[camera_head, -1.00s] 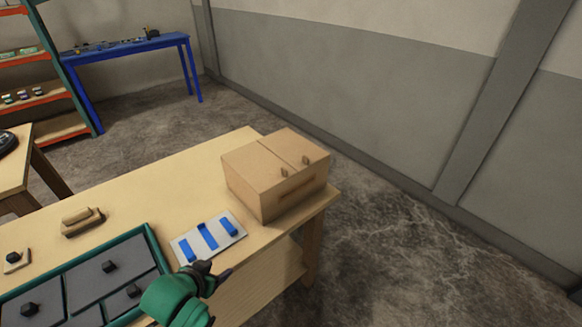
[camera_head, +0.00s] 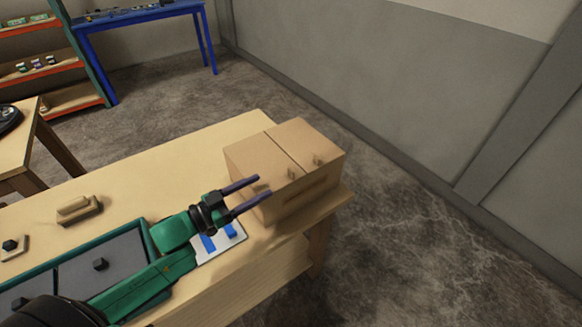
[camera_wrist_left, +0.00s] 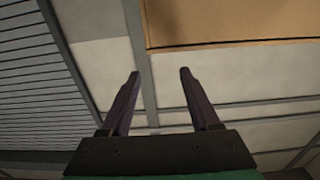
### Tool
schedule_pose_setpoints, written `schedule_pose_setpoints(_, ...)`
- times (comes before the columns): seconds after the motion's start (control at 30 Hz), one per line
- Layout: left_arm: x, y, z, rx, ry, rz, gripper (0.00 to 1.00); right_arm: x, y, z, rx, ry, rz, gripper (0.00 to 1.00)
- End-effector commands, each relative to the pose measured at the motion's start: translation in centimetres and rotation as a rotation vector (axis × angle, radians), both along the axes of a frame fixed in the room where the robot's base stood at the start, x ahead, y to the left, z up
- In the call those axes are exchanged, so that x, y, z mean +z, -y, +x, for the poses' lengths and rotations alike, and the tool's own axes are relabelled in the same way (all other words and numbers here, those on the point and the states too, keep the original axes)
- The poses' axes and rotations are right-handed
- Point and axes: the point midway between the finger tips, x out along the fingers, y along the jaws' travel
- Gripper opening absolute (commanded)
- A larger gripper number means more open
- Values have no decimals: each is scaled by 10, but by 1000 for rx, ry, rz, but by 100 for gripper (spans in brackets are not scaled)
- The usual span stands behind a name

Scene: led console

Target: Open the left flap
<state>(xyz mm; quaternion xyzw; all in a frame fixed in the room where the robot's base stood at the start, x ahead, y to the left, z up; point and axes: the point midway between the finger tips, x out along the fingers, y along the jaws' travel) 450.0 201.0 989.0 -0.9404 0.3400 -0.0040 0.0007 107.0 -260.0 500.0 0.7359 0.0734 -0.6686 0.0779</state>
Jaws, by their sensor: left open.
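A tan wooden box (camera_head: 252,160) stands at the far right end of the table. Its top has two flaps split by a seam, the left flap (camera_head: 262,157) and the right flap (camera_head: 307,142), each with a small knob near the front edge; both lie closed. My left gripper (camera_head: 265,187) is open and empty, its fingers pointing at the box's front left side. I cannot tell whether a fingertip touches it. In the left wrist view, the open fingers (camera_wrist_left: 160,72) show with part of the box (camera_wrist_left: 230,22) beyond them at the upper right. My right gripper is not in view.
The wooden table (camera_head: 150,190) carries a white plate with blue strips (camera_head: 230,230), partly hidden by my left arm, a green-framed panel (camera_head: 90,262) and a wooden block (camera_head: 78,209). A blue table (camera_head: 140,18) stands behind. Floor is clear right of the box.

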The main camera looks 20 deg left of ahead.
Motion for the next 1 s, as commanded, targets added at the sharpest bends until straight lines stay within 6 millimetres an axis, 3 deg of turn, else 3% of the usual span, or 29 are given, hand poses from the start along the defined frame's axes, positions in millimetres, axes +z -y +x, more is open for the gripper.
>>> schedule_pose_setpoints(0.17, 4, 26, 34, 2, 6, 0, 62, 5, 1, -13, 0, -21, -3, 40)
schedule_pose_setpoints(0.4, 4, 60, 73, 2, 3, -1, 62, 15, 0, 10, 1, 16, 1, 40)
schedule_pose_setpoints(0.77, 1, 68, 82, 1, 1, 2, 62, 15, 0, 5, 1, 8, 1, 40)
schedule_pose_setpoints(0.93, 1, 68, 82, 2, 1, 2, 1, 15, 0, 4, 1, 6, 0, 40)
schedule_pose_setpoints(1.0, 1, 68, 82, 2, 1, 2, 0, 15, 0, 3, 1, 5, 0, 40)
